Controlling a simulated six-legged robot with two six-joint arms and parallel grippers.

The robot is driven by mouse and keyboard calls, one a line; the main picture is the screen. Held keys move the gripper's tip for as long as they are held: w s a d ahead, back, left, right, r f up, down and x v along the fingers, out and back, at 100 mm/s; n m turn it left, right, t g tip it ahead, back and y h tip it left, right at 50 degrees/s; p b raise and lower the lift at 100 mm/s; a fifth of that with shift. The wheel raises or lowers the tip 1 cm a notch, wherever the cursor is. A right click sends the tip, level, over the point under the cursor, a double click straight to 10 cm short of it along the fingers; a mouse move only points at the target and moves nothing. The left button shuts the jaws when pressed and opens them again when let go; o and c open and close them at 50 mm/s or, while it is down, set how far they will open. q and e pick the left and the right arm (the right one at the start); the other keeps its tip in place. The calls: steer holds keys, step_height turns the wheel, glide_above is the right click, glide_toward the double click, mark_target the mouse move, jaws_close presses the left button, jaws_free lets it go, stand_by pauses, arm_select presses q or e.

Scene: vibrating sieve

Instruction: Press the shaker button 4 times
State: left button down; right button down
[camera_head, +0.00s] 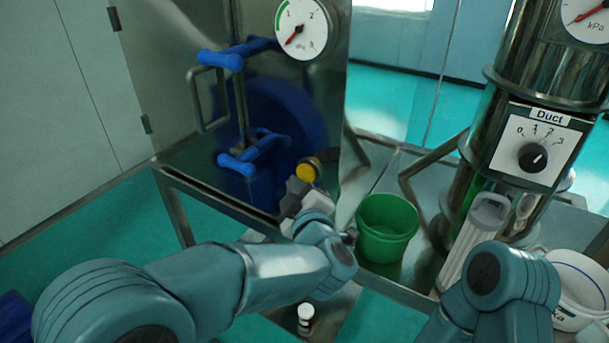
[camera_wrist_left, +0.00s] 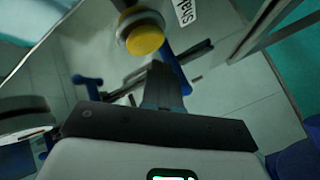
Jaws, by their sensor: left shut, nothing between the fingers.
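The shaker button is a round yellow button (camera_head: 308,172) on the front of the steel cabinet (camera_head: 190,130). In the left wrist view the yellow button (camera_wrist_left: 145,40) sits in a metal collar beside a white label (camera_wrist_left: 183,10), just beyond my fingertips. My left gripper (camera_head: 296,186) is shut and empty, close below and left of the button in the head view. It also shows in the left wrist view (camera_wrist_left: 160,72). A gap shows between fingertips and button there. My right arm is at the lower right; its gripper is not visible.
Blue-handled latches (camera_head: 235,55) stick out from the cabinet. A green bucket (camera_head: 387,227) stands right of my left wrist. A steel column with a Duct dial (camera_head: 533,157) stands at right. A small bottle (camera_head: 305,318) is below my left forearm.

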arm_select(q)
steer(key=s+a+b, duration=0.1)
steer(key=s, duration=0.1)
steer(key=s+a+b, duration=0.1)
steer(key=shift+s+a, duration=0.4)
stand_by(2.4)
